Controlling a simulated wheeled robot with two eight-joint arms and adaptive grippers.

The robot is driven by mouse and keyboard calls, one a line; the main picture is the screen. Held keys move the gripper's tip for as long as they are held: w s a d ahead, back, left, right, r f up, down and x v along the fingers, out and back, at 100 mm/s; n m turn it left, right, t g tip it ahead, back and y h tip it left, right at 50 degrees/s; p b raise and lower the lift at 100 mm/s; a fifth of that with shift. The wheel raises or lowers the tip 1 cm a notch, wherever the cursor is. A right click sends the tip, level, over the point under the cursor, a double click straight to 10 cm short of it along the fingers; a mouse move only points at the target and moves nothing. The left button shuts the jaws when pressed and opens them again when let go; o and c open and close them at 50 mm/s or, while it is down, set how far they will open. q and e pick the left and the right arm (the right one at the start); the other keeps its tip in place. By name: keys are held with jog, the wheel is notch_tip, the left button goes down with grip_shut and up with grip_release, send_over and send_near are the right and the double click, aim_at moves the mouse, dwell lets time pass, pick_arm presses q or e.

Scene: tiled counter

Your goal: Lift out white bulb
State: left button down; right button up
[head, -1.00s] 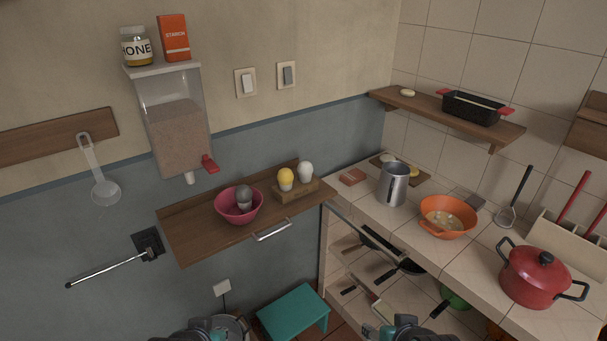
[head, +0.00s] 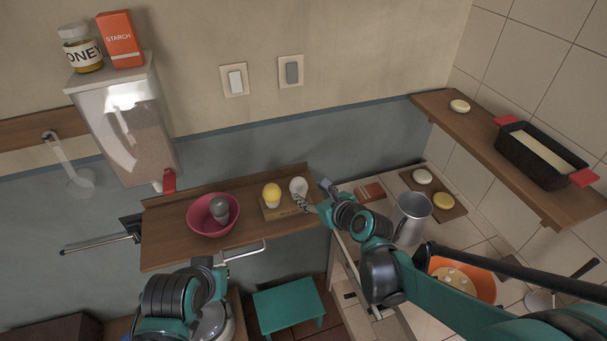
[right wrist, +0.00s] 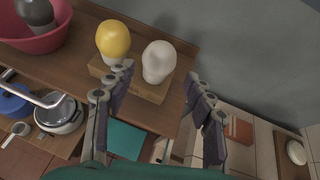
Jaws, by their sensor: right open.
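The white bulb (head: 298,186) stands upright in a wooden block (head: 283,210) on the wall shelf, right of the yellow bulb (head: 272,194). In the right wrist view the white bulb (right wrist: 158,61) is just beyond the fingertips, and the block (right wrist: 135,85) shows under it. My right gripper (head: 308,203) is at the right end of the block, close to the white bulb. In the right wrist view my right gripper (right wrist: 160,86) is open with nothing between its fingers. My left arm is low in front of the shelf; its fingers are not clearly seen.
A pink bowl (head: 201,224) with a grey bulb (head: 220,208) sits left on the wooden shelf (head: 165,245). A metal pot (head: 413,215) and an orange bowl (head: 478,277) stand on the counter at right. A teal stool (head: 288,305) is below.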

aim_at(302, 188)
jog(key=shift+m, duration=0.3)
jog(key=b+x, duration=0.2)
jog(key=x, duration=0.5)
jog(key=shift+w+a+f+b, duration=0.1)
jog(key=shift+b, duration=0.2)
jog(key=shift+w+a+f, duration=0.2)
jog(key=shift+w+a, duration=0.1)
jog(key=shift+w, duration=0.15)
jog(key=shift+r, duration=0.1)
jog(key=c, duration=0.9)
